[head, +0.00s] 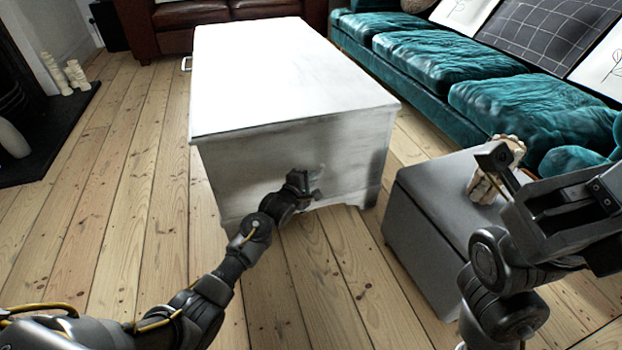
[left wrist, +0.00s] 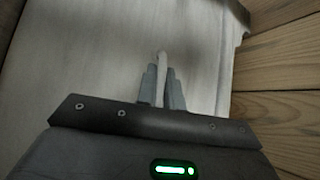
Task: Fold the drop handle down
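The white chest (head: 290,80) stands on the floorboards with its lid closed. A pale drop handle (left wrist: 162,62) on its near end shows in the left wrist view, sticking out between the fingertips. In the head view my left gripper (head: 308,187) hides most of this handle. My left gripper (left wrist: 162,86) has one finger on each side of the handle, close against it, with no clear gap. My right gripper (head: 515,185) is raised over the grey ottoman at the right, away from the chest; its finger opening cannot be made out.
A grey ottoman (head: 425,225) stands right of the chest, with a cream object (head: 485,188) on it, partly behind my right gripper. A teal sofa (head: 430,55) runs along the right. A brown leather sofa (head: 200,14) is behind. Bare floor (head: 120,170) lies left of the chest.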

